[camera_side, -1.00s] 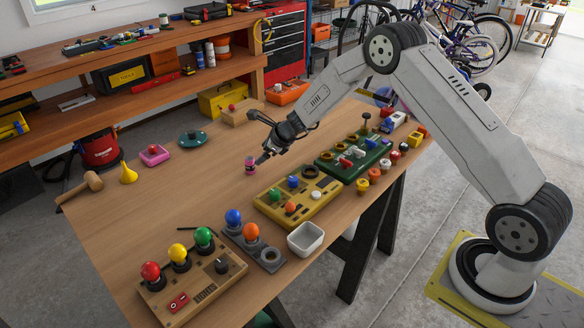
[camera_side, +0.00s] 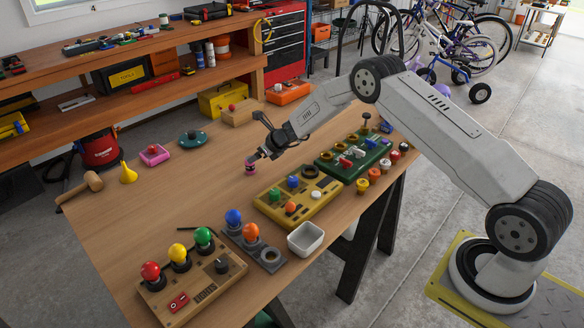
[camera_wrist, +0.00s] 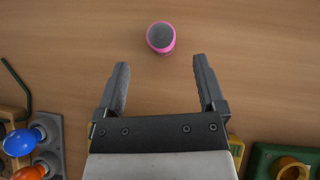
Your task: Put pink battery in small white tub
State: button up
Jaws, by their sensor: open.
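The pink battery (camera_side: 249,170) stands upright on the wooden table. In the wrist view the battery (camera_wrist: 161,38) shows its grey round top and pink side, beyond the fingertips and roughly centred between them. My gripper (camera_side: 257,157) is open and empty, tilted down close to the battery; the wrist view shows its two fingers (camera_wrist: 161,72) spread apart with bare table between them. The small white tub (camera_side: 306,239) stands empty near the table's front edge, right of the grey socket plate. It is not visible in the wrist view.
A yellow panel (camera_side: 298,196) with knobs lies between the battery and the tub. A grey plate (camera_side: 268,257) with blue and orange balls is left of the tub. A green panel (camera_side: 352,158) stands to the right.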

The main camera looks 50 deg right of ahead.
jog(key=shift+w+f, duration=0.2)
jog(key=shift+f, duration=0.05)
jog(key=shift+x, duration=2.45)
jog(key=shift+r, duration=0.1)
grip_shut()
